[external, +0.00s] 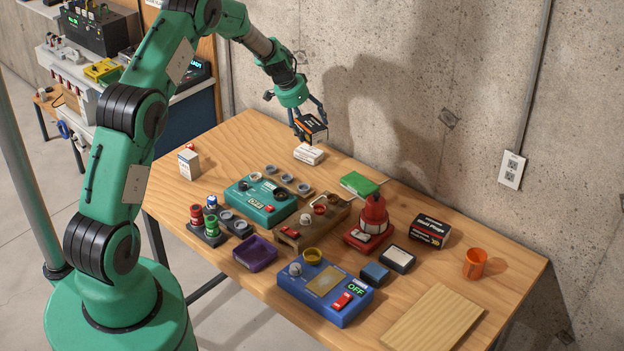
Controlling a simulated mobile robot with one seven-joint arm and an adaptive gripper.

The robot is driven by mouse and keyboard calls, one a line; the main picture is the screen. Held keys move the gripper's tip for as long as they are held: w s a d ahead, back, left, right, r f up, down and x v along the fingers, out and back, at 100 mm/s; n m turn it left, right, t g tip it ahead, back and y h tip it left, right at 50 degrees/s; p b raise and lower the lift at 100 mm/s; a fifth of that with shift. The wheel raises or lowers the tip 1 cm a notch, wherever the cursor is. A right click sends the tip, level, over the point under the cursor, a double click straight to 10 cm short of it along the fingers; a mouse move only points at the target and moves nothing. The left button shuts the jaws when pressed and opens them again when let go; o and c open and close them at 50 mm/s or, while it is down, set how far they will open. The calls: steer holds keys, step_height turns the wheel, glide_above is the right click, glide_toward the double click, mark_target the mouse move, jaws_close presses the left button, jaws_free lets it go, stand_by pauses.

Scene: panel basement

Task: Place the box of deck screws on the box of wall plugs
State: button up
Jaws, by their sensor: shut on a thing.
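My gripper (310,117), at the far side of the table, is shut on a small black and orange box (312,127), which looks like the box of deck screws; its label is too small to read. The held box is slightly tilted, just above a small white box (308,154); I cannot tell if they touch. The box of wall plugs (430,231), black with a red band and white lettering, sits at the right of the table, well away from my gripper. Its top is clear.
A red device (374,214) and a green box (359,185) stand between my gripper and the wall plugs. An orange cup (475,263) stands right of the wall plugs. Teal (262,201) and blue (326,288) panels fill the middle and front. The concrete wall (420,90) is close behind.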

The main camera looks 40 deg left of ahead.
steer(key=w+d+r+m+h+p, duration=0.1)
steer(key=d+m+p, duration=0.1)
steer(key=d, duration=1.1)
steer(key=w+d+r+m+p, duration=0.1)
steer(key=d, duration=1.3)
steer(key=r+m+g+p, duration=0.1)
steer(key=r+m+p, duration=0.1)
steer(key=m+p, duration=0.15)
glide_above(435, 224)
steer(key=s+a, duration=0.1)
steer(key=a, duration=0.1)
steer(key=shift+d+f+n+h, duration=0.15)
steer(key=shift+d+n+h, duration=0.1)
steer(key=shift+h, duration=0.15)
steer(key=shift+f, duration=0.1)
steer(key=shift+f+p, duration=0.5)
steer(key=shift+f, duration=2.5)
steer(key=shift+f, duration=0.15)
steer(key=shift+f+p, duration=0.3)
steer(key=shift+f, duration=1.45)
steer(key=o, duration=1.7)
steer(key=shift+s+f, duration=0.1)
